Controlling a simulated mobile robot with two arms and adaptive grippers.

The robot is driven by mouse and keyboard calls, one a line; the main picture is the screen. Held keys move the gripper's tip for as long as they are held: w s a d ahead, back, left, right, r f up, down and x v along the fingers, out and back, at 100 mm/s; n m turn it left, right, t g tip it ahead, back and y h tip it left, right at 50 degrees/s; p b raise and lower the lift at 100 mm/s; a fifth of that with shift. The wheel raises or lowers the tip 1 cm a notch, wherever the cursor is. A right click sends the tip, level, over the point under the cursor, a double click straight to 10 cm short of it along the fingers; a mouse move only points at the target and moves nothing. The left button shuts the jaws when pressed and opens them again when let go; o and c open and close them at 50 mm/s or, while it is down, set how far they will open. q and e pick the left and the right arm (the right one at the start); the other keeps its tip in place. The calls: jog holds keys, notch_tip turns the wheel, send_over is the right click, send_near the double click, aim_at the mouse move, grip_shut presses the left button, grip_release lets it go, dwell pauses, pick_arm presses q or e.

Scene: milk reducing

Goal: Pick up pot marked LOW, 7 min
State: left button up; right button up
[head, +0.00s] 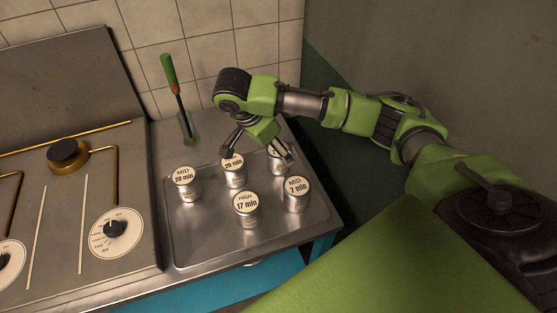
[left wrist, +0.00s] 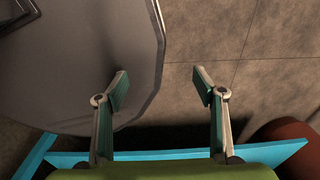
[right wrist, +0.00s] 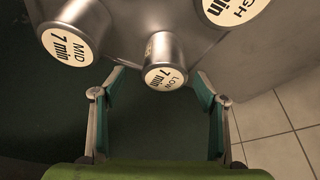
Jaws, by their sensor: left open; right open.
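The metal pot labelled LOW 7 min shows in the right wrist view (right wrist: 165,48), with its white label facing the camera. My right gripper (right wrist: 160,82) is open, with its two fingers on either side of the near end of this pot; I cannot tell whether they touch it. In the head view this gripper (head: 257,147) is over the back of the tray, and the back right pot (head: 279,162) is partly hidden by a finger. My left gripper (left wrist: 160,84) is open and empty in the left wrist view.
The metal tray (head: 210,248) also holds pots MID 20 min (head: 186,184), HIGH 17 min (head: 246,209), MID 7 min (head: 296,194) and a partly hidden 20 min pot (head: 232,171). A green-handled tool (head: 168,68) stands behind. A stove (head: 65,215) is left.

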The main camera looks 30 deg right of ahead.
jog(key=shift+w+d+f, duration=0.1)
jog(key=shift+d+f, duration=0.15)
jog(key=shift+f, duration=0.35)
jog(key=x, duration=0.4)
jog(key=shift+w+f+p, duration=0.15)
jog(key=shift+w+p, duration=0.1)
jog(key=shift+p, duration=0.1)
jog(key=shift+d+f, duration=0.1)
jog(key=shift+f, duration=0.3)
pick_arm(q)
jog(key=shift+w+d+r, duration=0.2)
jog(key=shift+w+r, duration=0.05)
jog(key=shift+w, duration=0.2)
jog(key=shift+w+d+r, duration=0.15)
jog(key=shift+w+r, duration=0.1)
jog(key=shift+w, duration=0.15)
pick_arm(e)
jog(key=c, duration=1.4)
